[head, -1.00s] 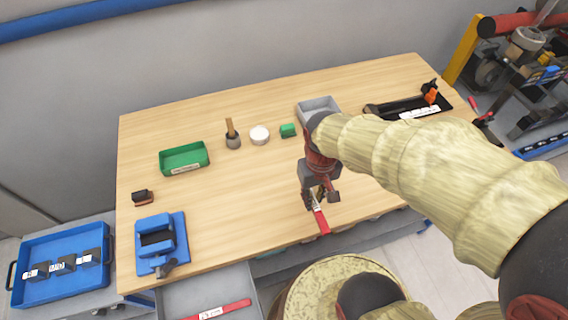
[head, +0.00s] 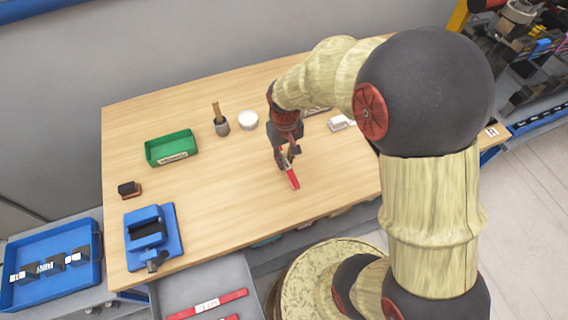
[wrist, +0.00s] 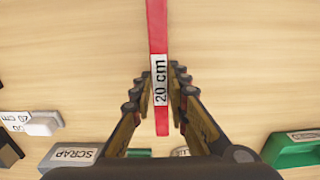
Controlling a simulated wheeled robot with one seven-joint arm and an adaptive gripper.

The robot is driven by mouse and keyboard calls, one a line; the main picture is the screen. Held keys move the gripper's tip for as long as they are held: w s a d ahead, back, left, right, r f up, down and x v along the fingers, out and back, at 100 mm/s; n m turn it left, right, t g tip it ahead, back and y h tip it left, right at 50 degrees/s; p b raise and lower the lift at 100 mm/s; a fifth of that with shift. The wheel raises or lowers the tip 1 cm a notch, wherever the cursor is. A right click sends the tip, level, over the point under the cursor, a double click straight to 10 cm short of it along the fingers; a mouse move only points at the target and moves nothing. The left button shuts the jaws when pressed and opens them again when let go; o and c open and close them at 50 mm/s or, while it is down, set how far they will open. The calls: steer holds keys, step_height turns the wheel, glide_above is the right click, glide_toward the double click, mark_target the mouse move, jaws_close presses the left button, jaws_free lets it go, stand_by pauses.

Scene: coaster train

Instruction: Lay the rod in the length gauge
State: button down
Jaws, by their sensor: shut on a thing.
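The red rod (head: 293,181) with a white "20 cm" label is held in my gripper (head: 285,158), over the middle of the table. In the wrist view the rod (wrist: 157,30) runs up the picture between the fingers of my gripper (wrist: 159,78), and its near end sticks out past them. I cannot tell its exact height above the wood.
A white block (head: 341,122) stands to the right of my gripper. A green bin (head: 171,148), mallet (head: 220,124), white disc (head: 248,120) and blue fixture (head: 150,237) stand left. A grey tray (head: 247,275) with red rods is in front.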

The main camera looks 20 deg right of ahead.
steer(key=shift+w+f, duration=0.25)
steer(key=shift+f, duration=0.1)
steer(key=shift+w+f+b, duration=0.15)
steer(key=shift+f+b, duration=0.5)
steer(key=shift+f, duration=0.9)
steer(key=shift+f, duration=0.15)
steer(key=c, duration=1.7)
jaws_free()
steer(key=shift+c, duration=0.2)
